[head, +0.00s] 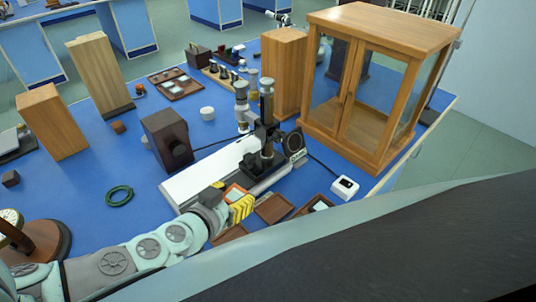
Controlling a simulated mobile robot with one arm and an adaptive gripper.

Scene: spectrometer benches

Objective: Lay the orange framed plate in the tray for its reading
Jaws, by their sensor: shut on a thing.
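My arm reaches in from the lower left, and my gripper (241,205), with yellow fingers, is shut on the orange framed plate (234,192). The plate shows an orange rim around a pale middle; the fingers hide part of it. It is over the near end of the white instrument base, and I cannot tell its height. A small brown tray (275,208) just right of the gripper looks empty. Another brown tray (318,203) farther right holds something pale. A third brown piece (229,235) lies below the gripper, partly hidden by my arm.
The spectrometer stand (266,130) rises behind the gripper on its white base (200,180). A glass-doored wooden cabinet (375,85) stands at right. A white box (344,187) with a cable, a dark lamp housing (167,140) and a green ring (119,195) are also on the blue bench.

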